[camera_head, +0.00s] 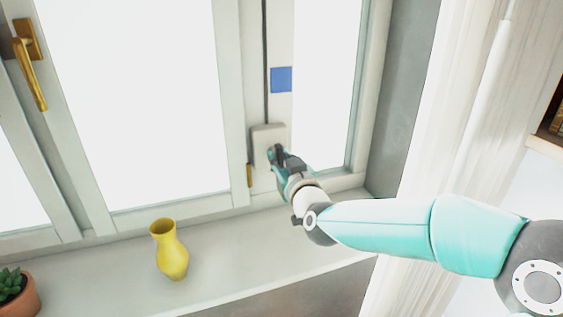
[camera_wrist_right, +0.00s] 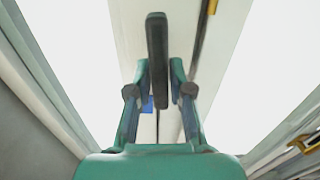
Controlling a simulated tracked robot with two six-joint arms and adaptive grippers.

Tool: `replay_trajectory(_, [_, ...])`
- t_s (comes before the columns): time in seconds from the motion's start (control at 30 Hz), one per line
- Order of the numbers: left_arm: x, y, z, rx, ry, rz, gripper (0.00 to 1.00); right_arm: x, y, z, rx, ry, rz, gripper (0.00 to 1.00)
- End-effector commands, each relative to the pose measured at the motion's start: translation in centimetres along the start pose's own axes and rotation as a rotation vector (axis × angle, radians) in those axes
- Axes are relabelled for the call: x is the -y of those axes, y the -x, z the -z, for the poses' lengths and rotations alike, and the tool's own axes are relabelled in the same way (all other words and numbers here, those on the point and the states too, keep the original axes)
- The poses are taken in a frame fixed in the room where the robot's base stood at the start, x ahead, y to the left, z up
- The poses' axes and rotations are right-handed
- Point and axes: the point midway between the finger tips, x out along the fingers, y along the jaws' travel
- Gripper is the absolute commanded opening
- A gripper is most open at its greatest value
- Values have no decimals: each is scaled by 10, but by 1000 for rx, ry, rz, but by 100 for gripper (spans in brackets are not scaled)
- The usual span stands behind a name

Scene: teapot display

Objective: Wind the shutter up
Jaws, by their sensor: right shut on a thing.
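The pale winder box (camera_head: 268,131) is on the window frame, with a dark cord (camera_head: 265,60) running straight up from its top. My right gripper (camera_head: 277,157) is in front of this box, and its tips hide part of it. In the right wrist view, my right gripper (camera_wrist_right: 158,85) is shut on a dark, upright handle (camera_wrist_right: 157,50), which stands between its fingers. A blue square (camera_head: 281,79) is on the frame beside the cord, and shows partly behind the fingers in the wrist view (camera_wrist_right: 147,103). The window panes are bright white; no shutter slats show. My left gripper is not in view.
A yellow vase (camera_head: 171,254) stands on the sill (camera_head: 230,260), left of my right arm. A potted succulent (camera_head: 14,294) is at the lower left corner. A brass window handle (camera_head: 31,66) is at the upper left. A white curtain (camera_head: 455,110) hangs at right.

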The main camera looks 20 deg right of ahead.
Motion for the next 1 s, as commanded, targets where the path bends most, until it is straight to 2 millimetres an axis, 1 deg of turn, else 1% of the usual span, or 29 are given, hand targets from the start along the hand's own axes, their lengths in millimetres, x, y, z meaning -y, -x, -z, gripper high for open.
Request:
replay_trajectory(0.03, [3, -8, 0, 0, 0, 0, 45, 0, 0, -4, -1, -28, -1, 0])
replay_trajectory(0.27, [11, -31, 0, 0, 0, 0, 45, -2, 0, -6, -2, -200, 0, 0])
replay_trajectory(0.5, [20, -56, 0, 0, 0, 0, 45, -5, 0, -7, -1, -426, 0, 0])
replay_trajectory(0.8, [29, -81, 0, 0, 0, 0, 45, -9, 0, -8, 0, -704, 0, 0])
replay_trajectory(1.0, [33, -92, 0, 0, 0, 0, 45, -10, 0, -9, 2, -854, -1, 0])
